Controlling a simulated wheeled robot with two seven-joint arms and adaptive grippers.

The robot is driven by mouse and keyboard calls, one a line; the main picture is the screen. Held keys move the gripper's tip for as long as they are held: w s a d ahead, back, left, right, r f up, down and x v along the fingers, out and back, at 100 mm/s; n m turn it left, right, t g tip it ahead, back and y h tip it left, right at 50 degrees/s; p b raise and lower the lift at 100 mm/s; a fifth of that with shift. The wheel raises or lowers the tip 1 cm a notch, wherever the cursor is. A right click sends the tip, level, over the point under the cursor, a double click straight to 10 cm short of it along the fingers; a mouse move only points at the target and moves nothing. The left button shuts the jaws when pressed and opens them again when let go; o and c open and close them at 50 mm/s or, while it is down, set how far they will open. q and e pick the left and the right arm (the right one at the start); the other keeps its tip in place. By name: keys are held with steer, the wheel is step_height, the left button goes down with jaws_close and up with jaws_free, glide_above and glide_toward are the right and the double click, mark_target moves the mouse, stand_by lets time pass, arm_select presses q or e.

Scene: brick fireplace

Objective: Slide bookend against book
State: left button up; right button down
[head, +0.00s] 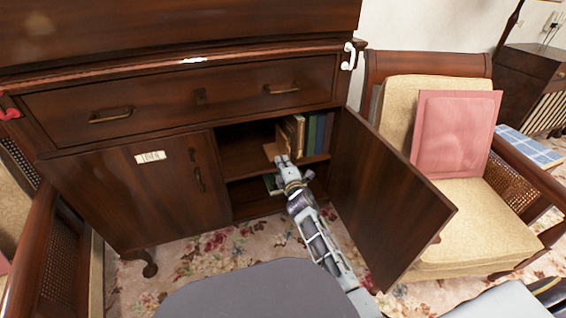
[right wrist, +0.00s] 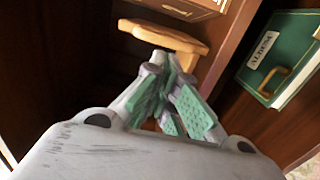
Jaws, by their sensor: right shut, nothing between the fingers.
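The light-brown wooden bookend (head: 270,151) is on the upper shelf inside the open cabinet, left of the row of books (head: 318,132). In the right wrist view the bookend (right wrist: 165,35) shows its rounded wooden edge just beyond my fingers. A tan book (right wrist: 196,6) shows behind it at the top. My right gripper (head: 284,163) reaches into the cabinet and is shut and empty. In the right wrist view its green-padded fingertips (right wrist: 172,82) are right at the bookend's near edge; I cannot tell whether they touch. My left gripper is not in view.
The open cabinet door (head: 390,195) stands out to the right of my right arm. The closed door (head: 135,190) is on the left. A green album (right wrist: 282,60) is on the lower shelf. An armchair (head: 475,215) with a pink cushion stands at right.

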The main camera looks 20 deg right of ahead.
steer(key=shift+d, duration=0.1)
steer(key=d+p, duration=0.1)
steer(key=d, duration=0.3)
steer(key=shift+w+d+p, duration=0.1)
steer(key=shift+d+p, duration=0.2)
steer(key=shift+p, duration=0.05)
steer(key=shift+a, duration=0.1)
stand_by(0.4)
